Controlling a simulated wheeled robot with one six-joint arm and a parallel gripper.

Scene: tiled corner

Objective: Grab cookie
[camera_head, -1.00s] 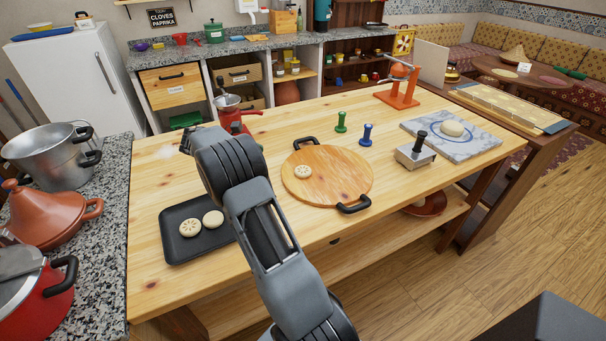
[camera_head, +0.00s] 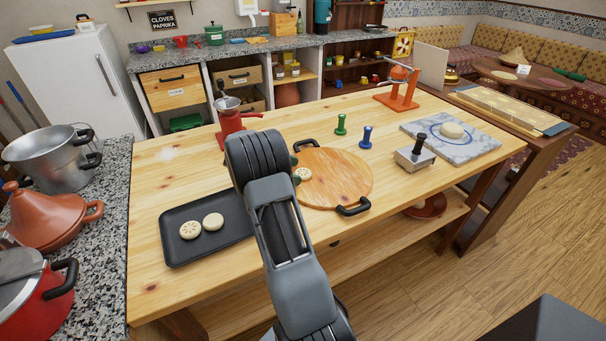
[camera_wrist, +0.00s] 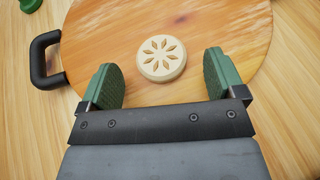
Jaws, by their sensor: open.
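A round pale cookie (camera_wrist: 161,58) with a pressed petal pattern lies on the round wooden board. In the wrist view it is just beyond my fingertips, between their lines and apart from both. My gripper (camera_wrist: 163,82) is open and empty, with green pads on its fingers. In the head view the cookie (camera_head: 303,174) shows at the board's left side, close to my gripper (camera_head: 294,168), which my arm largely hides. Two more cookies sit on the black tray (camera_head: 235,230): a patterned one (camera_head: 190,230) and a plainer one (camera_head: 213,222).
The wooden board (camera_head: 335,180) has black handles. Green (camera_head: 341,124) and blue (camera_head: 366,137) stamps stand behind it. A metal press (camera_head: 414,155) and a marble slab (camera_head: 478,142) with dough are at right. A red grinder (camera_head: 230,120) stands behind my arm.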

